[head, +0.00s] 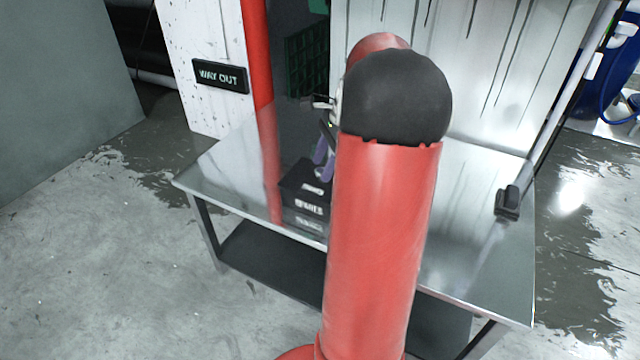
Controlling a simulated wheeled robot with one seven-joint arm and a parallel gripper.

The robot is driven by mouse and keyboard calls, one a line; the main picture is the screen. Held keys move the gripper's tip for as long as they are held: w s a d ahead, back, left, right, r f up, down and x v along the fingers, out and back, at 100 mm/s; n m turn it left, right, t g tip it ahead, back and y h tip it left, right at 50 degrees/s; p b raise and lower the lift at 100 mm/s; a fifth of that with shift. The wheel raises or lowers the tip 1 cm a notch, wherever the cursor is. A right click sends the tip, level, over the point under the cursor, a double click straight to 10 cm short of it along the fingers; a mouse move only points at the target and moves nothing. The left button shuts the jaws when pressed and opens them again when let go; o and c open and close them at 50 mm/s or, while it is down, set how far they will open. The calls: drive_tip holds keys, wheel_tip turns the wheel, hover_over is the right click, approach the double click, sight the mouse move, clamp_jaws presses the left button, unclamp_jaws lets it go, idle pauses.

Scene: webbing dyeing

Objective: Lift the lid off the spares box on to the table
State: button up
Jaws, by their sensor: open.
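The black spares box (290,202) stands near the front edge of the metal table (235,175), left of my red arm. White lettering shows on its front. Its dark flat top, which looks like the lid (297,178), carries a pale label; the seam between lid and box is too small to make out. My gripper (323,165), with purple fingers, is open just above and behind the top of the box, partly hidden by my arm. I cannot tell whether the fingers touch the lid. The right side of the box is hidden behind my arm.
The table's left part is clear. A black foot on a pale pole (508,203) shows at the table's right side. A "WAY OUT" sign (220,76), a red post (257,50) and a dark green crate (307,60) are behind. The floor looks wet in places.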

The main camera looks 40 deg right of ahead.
drive_tip(key=shift+w+a+f, duration=0.1)
drive_tip(key=shift+a+f, duration=0.1)
drive_tip(key=shift+f, duration=0.3)
clamp_jaws()
drive_tip(key=shift+r, duration=0.1)
